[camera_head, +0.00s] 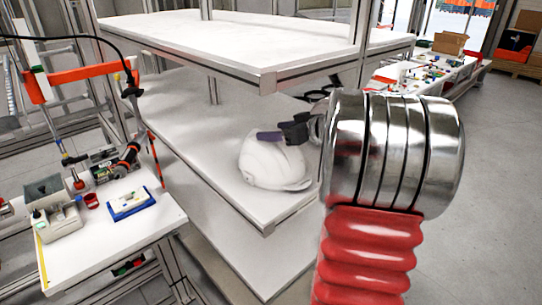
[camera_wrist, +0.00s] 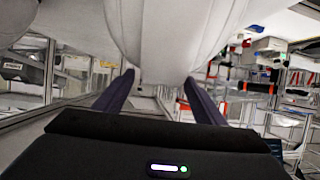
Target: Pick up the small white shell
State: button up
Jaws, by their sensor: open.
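The small white shell (camera_head: 268,166) rests on the lower white shelf, near its front edge in the head view. My gripper (camera_head: 268,136) is above its top, with a dark finger overlapping the shell in the picture. In the wrist view, the shell's smooth pale surface (camera_wrist: 165,35) fills the top middle. My open gripper (camera_wrist: 158,78) shows there with its two dark fingers apart, one on each side of the shell's lower part. I cannot tell whether either finger touches it.
The upper white shelf (camera_head: 250,45) hangs over the lower shelf (camera_head: 215,150), close above my gripper. A side table (camera_head: 95,235) with a blue-edged tray (camera_head: 130,203) and tools stands at the left. Grey floor (camera_head: 490,190) is open at the right.

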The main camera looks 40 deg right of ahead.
jog(key=shift+c, duration=0.5)
jog(key=shift+f, duration=0.25)
grip_shut()
